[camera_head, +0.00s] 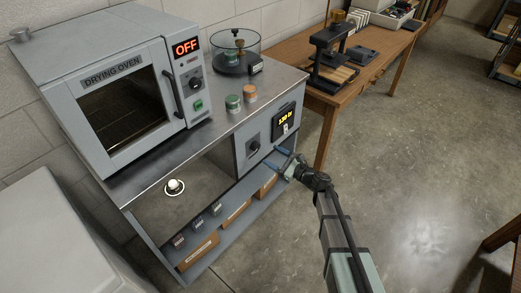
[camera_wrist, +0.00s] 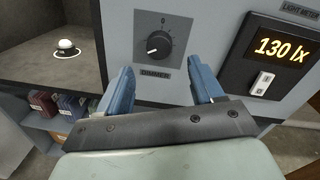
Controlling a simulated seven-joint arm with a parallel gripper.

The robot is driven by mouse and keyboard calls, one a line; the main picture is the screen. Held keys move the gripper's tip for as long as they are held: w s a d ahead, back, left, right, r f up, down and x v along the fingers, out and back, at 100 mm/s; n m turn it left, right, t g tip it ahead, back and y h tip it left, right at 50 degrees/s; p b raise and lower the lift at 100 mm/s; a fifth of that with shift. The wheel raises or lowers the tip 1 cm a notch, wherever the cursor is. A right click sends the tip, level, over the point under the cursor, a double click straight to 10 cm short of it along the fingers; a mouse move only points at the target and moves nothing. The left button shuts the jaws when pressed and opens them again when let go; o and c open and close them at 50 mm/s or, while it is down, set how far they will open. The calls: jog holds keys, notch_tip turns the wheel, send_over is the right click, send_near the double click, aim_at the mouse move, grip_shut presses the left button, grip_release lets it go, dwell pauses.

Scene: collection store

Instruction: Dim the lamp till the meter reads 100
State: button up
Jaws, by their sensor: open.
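The dimmer knob (camera_wrist: 157,44) is a black dial on a grey plate with a 0 at its top, in the front panel of the bench; its pointer is turned to the lower left. It also shows in the head view (camera_head: 253,147). The light meter (camera_wrist: 273,50) to its right reads 130 lx in yellow digits. The lamp (camera_wrist: 67,46) is a lit white bulb in the open bay at the left, also in the head view (camera_head: 174,186). My gripper (camera_wrist: 164,82) is open and empty, its blue fingers in front of and below the knob, apart from it.
A small white switch (camera_wrist: 263,83) sits below the meter display. Small dark, blue and green containers (camera_wrist: 72,105) stand on the shelf at lower left. A drying oven (camera_head: 120,90) reading OFF stands on the bench top. Open floor (camera_head: 420,180) lies to the right.

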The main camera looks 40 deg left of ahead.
aim_at(258, 147)
jog(key=shift+s+a, duration=0.2)
jog(key=shift+a, duration=3.3)
jog(key=shift+c, duration=0.2)
jog(key=c, duration=1)
jog(key=shift+n, duration=0.4)
jog(key=n, duration=0.4)
jog(key=shift+n, duration=0.3)
jog(key=n, duration=0.5)
jog(key=shift+r+h, duration=0.15)
jog(key=shift+h, duration=0.15)
